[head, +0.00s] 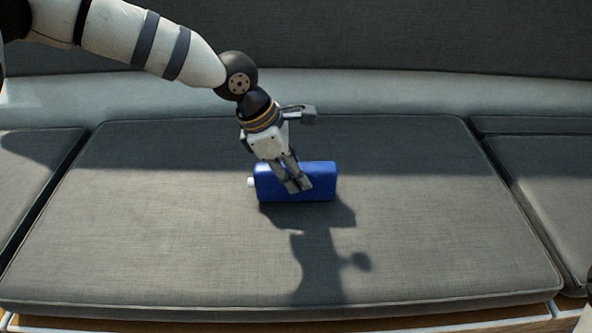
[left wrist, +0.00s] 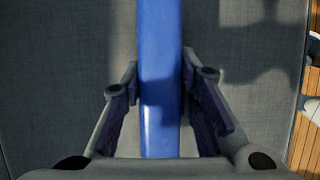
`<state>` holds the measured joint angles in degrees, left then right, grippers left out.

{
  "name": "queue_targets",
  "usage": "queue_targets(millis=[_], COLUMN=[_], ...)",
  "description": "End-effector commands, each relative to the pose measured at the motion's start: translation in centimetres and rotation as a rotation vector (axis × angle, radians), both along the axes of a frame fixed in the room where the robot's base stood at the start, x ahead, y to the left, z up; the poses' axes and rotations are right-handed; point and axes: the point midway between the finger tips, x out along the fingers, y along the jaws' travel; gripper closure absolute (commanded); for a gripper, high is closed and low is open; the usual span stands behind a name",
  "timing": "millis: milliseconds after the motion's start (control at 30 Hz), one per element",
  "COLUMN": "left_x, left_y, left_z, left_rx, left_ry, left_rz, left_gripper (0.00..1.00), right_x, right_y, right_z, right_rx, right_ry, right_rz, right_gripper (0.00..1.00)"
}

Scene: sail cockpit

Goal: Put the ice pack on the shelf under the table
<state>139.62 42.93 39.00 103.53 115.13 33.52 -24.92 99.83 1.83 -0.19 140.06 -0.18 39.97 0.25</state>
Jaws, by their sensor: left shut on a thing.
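The ice pack (head: 322,181) is a blue block with a white cap at its left end. It is at the middle of the grey seat cushion, lying on it or just above it; I cannot tell which. My left gripper (head: 297,186) comes down from above and is shut on the ice pack near its middle. In the left wrist view the ice pack (left wrist: 160,70) runs lengthwise between the two fingers of my left gripper (left wrist: 165,115). The table and its shelf are not in view.
The wide grey cushion (head: 150,240) is otherwise bare. More cushions (head: 545,170) lie on both sides, and a grey backrest (head: 400,35) rises behind. A wooden edge (head: 400,318) runs along the front. Wooden slats (left wrist: 305,130) show at the right of the left wrist view.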

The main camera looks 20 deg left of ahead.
Motion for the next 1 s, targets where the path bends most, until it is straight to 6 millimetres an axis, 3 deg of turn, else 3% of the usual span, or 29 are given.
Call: queue_targets(millis=[200,233,300,567,667,1000], left_x=[0.0,0.0,0.0,0.0,0.0,-1.4], left_y=[0.0,0.0,0.0,0.0,0.2,3.2], left_z=[-0.2,-0.2,-0.1,-0.1,0.8,9.1], left_rx=[-0.001,-0.001,-0.001,-0.001,-0.002,-0.003], left_ry=[-0.002,-0.001,-0.001,-0.001,-0.004,-0.011], left_rz=[0.0,0.001,0.0,0.0,0.001,0.003], left_gripper=[1.0,0.65,0.52,0.52,0.52,0.52], right_x=[0.0,0.0,0.0,0.0,0.2,1.6], right_y=[0.0,0.0,0.0,0.0,0.0,0.0], right_z=[0.0,0.0,0.0,0.0,0.2,1.8], right_rx=[0.0,0.0,0.0,0.0,0.0,0.001], right_ry=[0.001,0.0,0.0,0.0,-0.005,-0.05], right_rz=[0.0,0.0,0.0,0.0,0.0,-0.002], right_gripper=[0.52,0.52,0.52,0.52,0.52,0.52])
